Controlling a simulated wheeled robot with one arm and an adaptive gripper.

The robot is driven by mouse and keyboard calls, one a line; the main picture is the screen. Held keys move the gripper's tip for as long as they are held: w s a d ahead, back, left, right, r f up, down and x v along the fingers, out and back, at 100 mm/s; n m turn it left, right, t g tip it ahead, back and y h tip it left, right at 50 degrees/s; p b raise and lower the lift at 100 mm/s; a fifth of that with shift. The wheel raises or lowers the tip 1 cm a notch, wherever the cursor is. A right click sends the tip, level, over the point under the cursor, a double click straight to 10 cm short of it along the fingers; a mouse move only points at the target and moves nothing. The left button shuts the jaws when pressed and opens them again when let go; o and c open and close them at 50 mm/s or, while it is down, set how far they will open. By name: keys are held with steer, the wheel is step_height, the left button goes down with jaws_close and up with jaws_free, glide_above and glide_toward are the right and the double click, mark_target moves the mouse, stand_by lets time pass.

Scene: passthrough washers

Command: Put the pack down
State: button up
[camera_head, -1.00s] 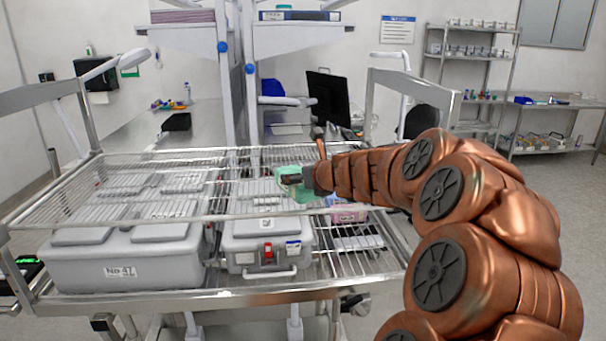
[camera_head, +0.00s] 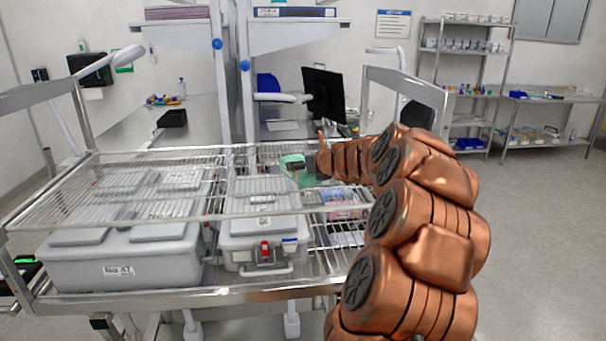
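The pack is a small pale-green bundle (camera_head: 290,163) seen at the end of my arm, over the right part of the upper wire shelf (camera_head: 130,210). My gripper (camera_head: 304,168) is dark and small in this view and appears shut on the pack. Its fingers are partly hidden by the pack and the wrist. I cannot tell whether the pack touches the wires or hangs just above them.
Below the upper shelf stand a large grey case (camera_head: 150,262) and a smaller grey case with a red latch (camera_head: 265,228). A pink pack (camera_head: 343,203) lies to their right. A metal frame post (camera_head: 437,125) rises at the right. The upper shelf's left part looks empty.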

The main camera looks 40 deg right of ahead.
steer(key=shift+a+f, duration=0.1)
steer(key=shift+f, duration=1.65)
steer(key=shift+f, duration=0.1)
steer(key=o, duration=1.5)
steer(key=shift+s+r, duration=0.15)
steer(key=shift+r, duration=0.05)
steer(key=b+v, duration=0.1)
steer(key=v, duration=1)
steer(key=shift+s+r+b, duration=0.2)
steer(key=shift+s+b, duration=0.1)
